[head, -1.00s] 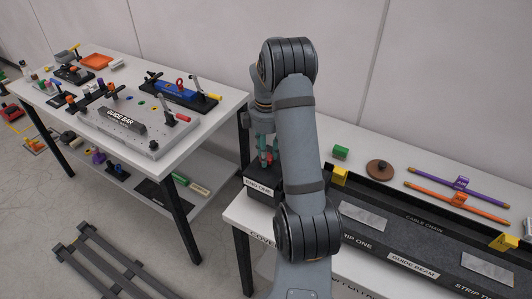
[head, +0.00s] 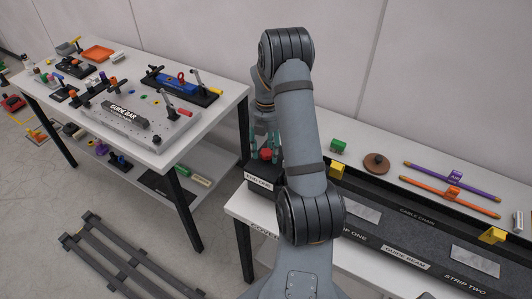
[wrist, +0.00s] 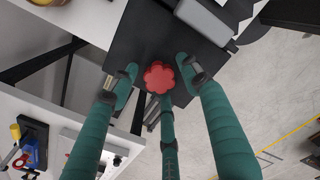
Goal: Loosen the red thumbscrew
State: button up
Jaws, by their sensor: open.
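The red thumbscrew (wrist: 160,77) is a lobed knob on a dark block (wrist: 150,35), seen from above in the wrist view. In the head view the red thumbscrew (head: 265,154) shows at the block labelled END ONE (head: 259,183), left of my arm. My gripper (wrist: 158,72) has teal fingers. They are open around the knob, one at its left, one at its right and one below it in the wrist view. Gaps show between the side fingers and the knob. In the head view my gripper (head: 264,142) is partly hidden behind my arm.
A dark channel bed (head: 415,212) runs right along the bench. A second table (head: 215,125) with a GUIDE BAR plate (head: 127,112) stands left, across a gap.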

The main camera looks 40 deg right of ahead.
aim_at(267, 152)
notch_tip(267, 152, up, 6)
jog(key=p, duration=0.5)
jog(key=shift+r, duration=0.1)
notch_tip(267, 152, up, 12)
dwell(0.7)
notch_tip(267, 152, down, 16)
jog(key=b, duration=0.3)
jog(key=shift+f, duration=0.2)
jog(key=shift+f+b, duration=0.45)
jog(key=shift+b, duration=0.15)
